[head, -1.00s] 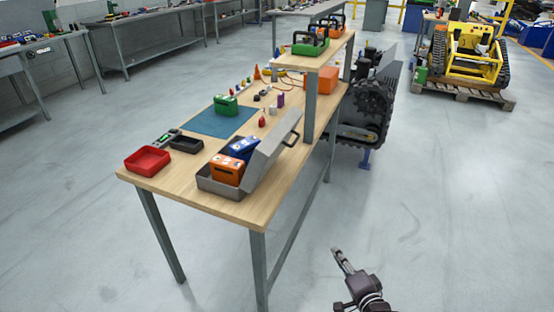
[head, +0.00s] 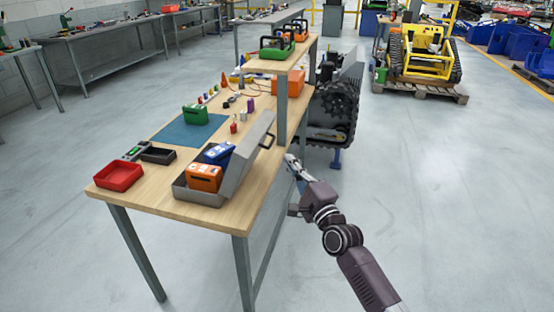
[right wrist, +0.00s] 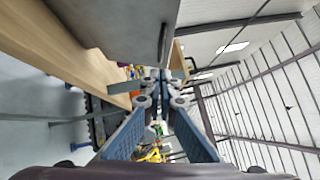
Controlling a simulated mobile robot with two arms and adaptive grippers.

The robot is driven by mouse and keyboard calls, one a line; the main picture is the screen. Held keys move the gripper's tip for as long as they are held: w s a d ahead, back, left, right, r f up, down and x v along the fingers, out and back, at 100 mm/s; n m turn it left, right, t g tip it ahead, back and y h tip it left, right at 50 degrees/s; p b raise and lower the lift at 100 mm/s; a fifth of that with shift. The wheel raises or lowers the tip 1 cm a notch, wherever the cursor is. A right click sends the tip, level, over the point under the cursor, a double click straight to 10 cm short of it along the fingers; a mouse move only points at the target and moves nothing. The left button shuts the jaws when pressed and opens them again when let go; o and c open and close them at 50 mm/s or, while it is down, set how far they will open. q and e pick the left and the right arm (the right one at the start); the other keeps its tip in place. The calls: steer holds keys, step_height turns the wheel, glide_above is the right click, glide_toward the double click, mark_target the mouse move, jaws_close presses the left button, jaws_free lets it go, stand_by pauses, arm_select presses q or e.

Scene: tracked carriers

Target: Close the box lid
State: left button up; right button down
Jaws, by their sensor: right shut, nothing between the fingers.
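The grey box (head: 184,194) stands open near the front of the wooden table, with an orange pack (head: 203,178) and a blue pack (head: 218,153) in it. Its lid (head: 245,158) is tilted up on the right side, with a dark handle (head: 268,141) at its upper edge. My right gripper (head: 289,158) is at the table's right edge, to the right of the lid and apart from it. It is shut and empty. In the right wrist view the lid (right wrist: 120,25) fills the top, above and left of the fingers (right wrist: 161,76). My left gripper is not in view.
The wooden table (head: 150,196) also holds a red tray (head: 118,176), a black tray (head: 158,155) and a green pack (head: 195,112) on a blue mat (head: 180,135). A shelf post (head: 280,110) rises behind the lid.

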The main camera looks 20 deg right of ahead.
steer(key=w+a, duration=0.1)
steer(key=w+a+r+p, duration=0.1)
steer(key=a, duration=0.1)
steer(key=shift+w, duration=0.35)
steer(key=shift+r, duration=0.1)
